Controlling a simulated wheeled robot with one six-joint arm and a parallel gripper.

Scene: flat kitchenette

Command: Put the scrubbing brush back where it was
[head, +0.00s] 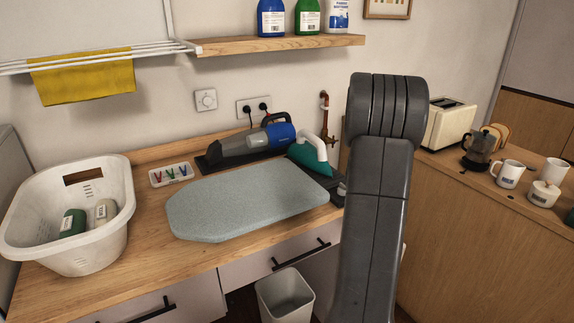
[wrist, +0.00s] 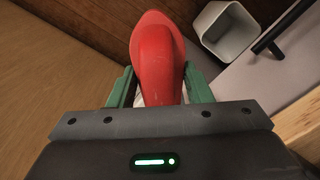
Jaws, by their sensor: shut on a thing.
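My gripper (wrist: 158,82) shows in the wrist view, its green fingers closed on either side of a red, rounded object, the scrubbing brush (wrist: 158,45). The brush's smooth red body sticks out beyond the fingertips. A little white shows low between the fingers, and I cannot make out the bristles. The brush is held in the air, with the floor and a wooden cabinet face behind it. In the head view my dark arm hides the gripper and the brush.
A white bin (head: 285,295) stands below the drawers and also shows in the wrist view (wrist: 226,36). The worktop holds a white basket (head: 75,250), an ironing pad (head: 245,203), an iron (head: 312,160), a hand vacuum (head: 245,145) and a clip tray (head: 171,174). A toaster (head: 450,122) and mugs stand right.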

